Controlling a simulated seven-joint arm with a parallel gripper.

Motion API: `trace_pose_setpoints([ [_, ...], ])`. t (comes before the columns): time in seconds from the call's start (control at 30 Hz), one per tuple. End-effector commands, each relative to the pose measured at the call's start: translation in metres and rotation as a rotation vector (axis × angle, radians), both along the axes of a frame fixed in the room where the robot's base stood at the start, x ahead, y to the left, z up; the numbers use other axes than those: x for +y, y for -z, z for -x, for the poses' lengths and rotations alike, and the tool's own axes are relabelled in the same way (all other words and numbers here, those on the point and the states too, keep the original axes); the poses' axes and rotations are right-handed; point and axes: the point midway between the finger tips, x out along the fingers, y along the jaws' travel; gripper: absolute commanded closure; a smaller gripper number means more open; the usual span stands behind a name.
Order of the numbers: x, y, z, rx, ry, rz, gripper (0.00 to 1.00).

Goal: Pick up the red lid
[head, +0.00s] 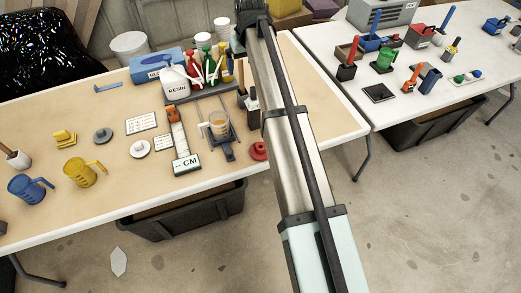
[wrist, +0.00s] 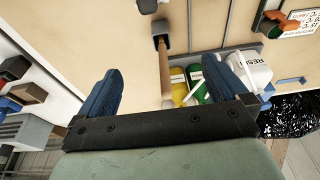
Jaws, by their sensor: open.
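The red lid (head: 259,151) lies on the tan table near its front edge, just left of my arm in the head view. It is round with a raised knob. It does not show in the wrist view. My gripper (wrist: 175,64) is open, its two blue fingers wide apart with nothing held between them. In the head view my arm reaches over the table to its back edge, so the gripper is far behind the lid, and its fingers are hard to make out there.
A dark holder with a wooden-handled tool (wrist: 165,72) shows between the fingers in the wrist view. Bottles (head: 173,78) stand at the back. The table's front left has clear patches.

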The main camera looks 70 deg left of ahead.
Motion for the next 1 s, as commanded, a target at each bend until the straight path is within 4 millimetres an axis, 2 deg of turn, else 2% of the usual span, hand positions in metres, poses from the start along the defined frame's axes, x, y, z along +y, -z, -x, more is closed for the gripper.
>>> trace_pose_setpoints([
  [0.03,-0.03,0.017,0.003,0.0,0.002,0.016,0.0],
  [0.2,-0.1,0.052,0.011,-0.01,-0.04,0.08,0.0],
  [0.3,-0.139,0.066,0.016,-0.022,-0.112,0.123,0.0],
  [0.43,-0.175,0.071,0.019,-0.041,-0.245,0.174,0.0],
  [0.77,-0.183,0.072,0.02,-0.057,-0.464,0.224,0.0],
  [0.87,-0.183,0.077,0.02,-0.058,-0.483,0.224,0.0],
  [1.0,-0.184,0.096,0.02,-0.058,-0.484,0.226,0.0],
])
